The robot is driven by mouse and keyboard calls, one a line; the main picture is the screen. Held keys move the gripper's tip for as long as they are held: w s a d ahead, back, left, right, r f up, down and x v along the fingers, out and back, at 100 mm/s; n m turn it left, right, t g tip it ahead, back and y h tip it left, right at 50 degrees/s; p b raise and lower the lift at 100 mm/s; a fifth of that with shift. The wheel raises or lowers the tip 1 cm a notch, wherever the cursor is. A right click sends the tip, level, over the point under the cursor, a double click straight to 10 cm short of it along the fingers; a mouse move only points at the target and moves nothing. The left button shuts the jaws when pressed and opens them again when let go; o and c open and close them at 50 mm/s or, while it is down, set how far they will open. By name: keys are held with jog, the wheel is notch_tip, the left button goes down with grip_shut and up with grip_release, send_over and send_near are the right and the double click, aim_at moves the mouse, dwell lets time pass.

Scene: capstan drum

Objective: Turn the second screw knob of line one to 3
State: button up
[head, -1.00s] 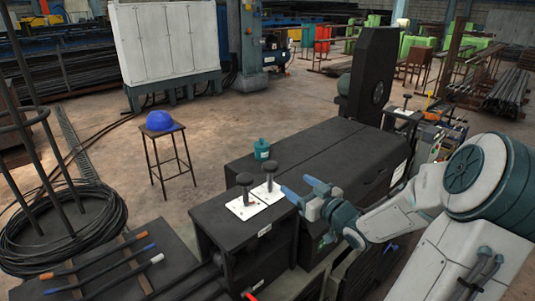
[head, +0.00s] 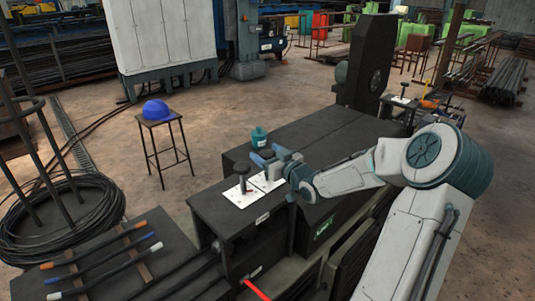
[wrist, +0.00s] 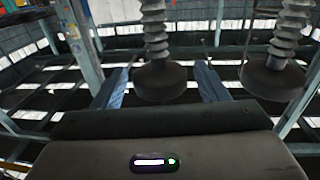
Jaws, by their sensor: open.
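Two dark screw knobs stand on white plates on the front machine block. The left knob (head: 242,170) is in clear view on its plate (head: 236,197). My gripper (head: 266,158) is over the right plate (head: 266,184) and mostly hides the right knob in the head view. In the wrist view one knob (wrist: 160,82) with a ribbed stem shows between the two blue fingers of my open gripper (wrist: 162,82). The other knob (wrist: 272,78) is outside the right finger. I cannot tell whether the fingers touch the knob. The scale marks are too small to read.
A teal container (head: 258,137) stands on the machine just behind my gripper. A further knob (head: 404,88) stands far off at the right.

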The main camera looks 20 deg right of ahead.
jog(key=shift+c, duration=0.4)
jog(key=c, duration=0.9)
jog(key=shift+f+h+b, duration=0.15)
jog(key=shift+h+b, duration=0.15)
jog(key=shift+b, duration=0.15)
jog(key=shift+a+f+m+b, duration=0.1)
jog(key=shift+m+b, duration=0.2)
jog(key=shift+b, duration=0.15)
jog(key=m+h+b, duration=0.1)
jog(key=h+b, duration=0.1)
jog(key=shift+t+h+b, duration=0.3)
jog(key=shift+b, duration=0.1)
jog(key=shift+m+h+b, duration=0.7)
jog(key=shift+b, duration=0.1)
jog(key=shift+r, duration=0.2)
